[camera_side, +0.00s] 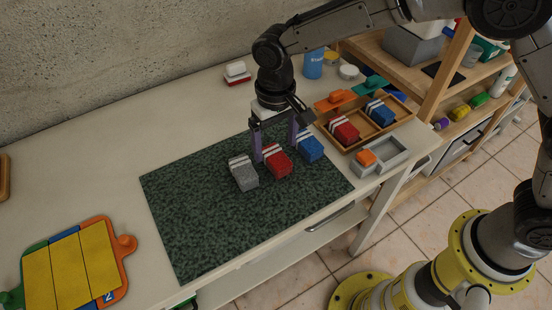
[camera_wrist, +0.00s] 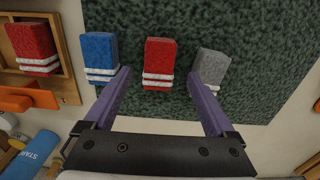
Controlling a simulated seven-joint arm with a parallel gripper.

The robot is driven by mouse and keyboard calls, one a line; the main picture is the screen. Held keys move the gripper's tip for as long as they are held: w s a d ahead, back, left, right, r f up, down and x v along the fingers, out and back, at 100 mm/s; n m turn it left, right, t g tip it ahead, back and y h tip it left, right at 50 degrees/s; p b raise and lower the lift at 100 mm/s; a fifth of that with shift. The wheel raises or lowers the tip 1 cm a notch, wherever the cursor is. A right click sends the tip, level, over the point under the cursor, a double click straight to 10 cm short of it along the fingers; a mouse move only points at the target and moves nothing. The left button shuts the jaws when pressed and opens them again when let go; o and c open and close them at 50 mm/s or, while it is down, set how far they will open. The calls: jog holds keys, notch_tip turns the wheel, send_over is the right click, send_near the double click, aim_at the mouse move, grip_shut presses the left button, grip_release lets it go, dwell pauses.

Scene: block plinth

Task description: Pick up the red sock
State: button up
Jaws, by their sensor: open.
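A red sock (camera_side: 279,166) with white bands lies on the dark green mat (camera_side: 220,230), between a grey sock (camera_side: 244,176) and a blue sock (camera_side: 311,148). In the wrist view the red sock (camera_wrist: 160,58) is centred ahead of my gripper. My gripper (camera_side: 275,150) is open and empty, pointing down over the red sock, its purple fingers spread to either side. In the wrist view the fingertips of my gripper (camera_wrist: 160,76) come near the blue sock (camera_wrist: 100,53) and the grey sock (camera_wrist: 210,66). Whether the fingers are level with the red sock is unclear.
A wooden tray (camera_side: 362,141) at the right holds another red sock (camera_side: 345,130) and another blue sock (camera_side: 381,113). A grey tray (camera_side: 395,160) with an orange block (camera_side: 366,157) sits beside it. A yellow-panelled board (camera_side: 68,264) lies front left. The mat's left part is clear.

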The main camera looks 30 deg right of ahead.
aim_at(276, 156)
notch_tip(276, 156, down, 4)
jog(key=shift+f, duration=0.25)
jog(key=c, duration=1.4)
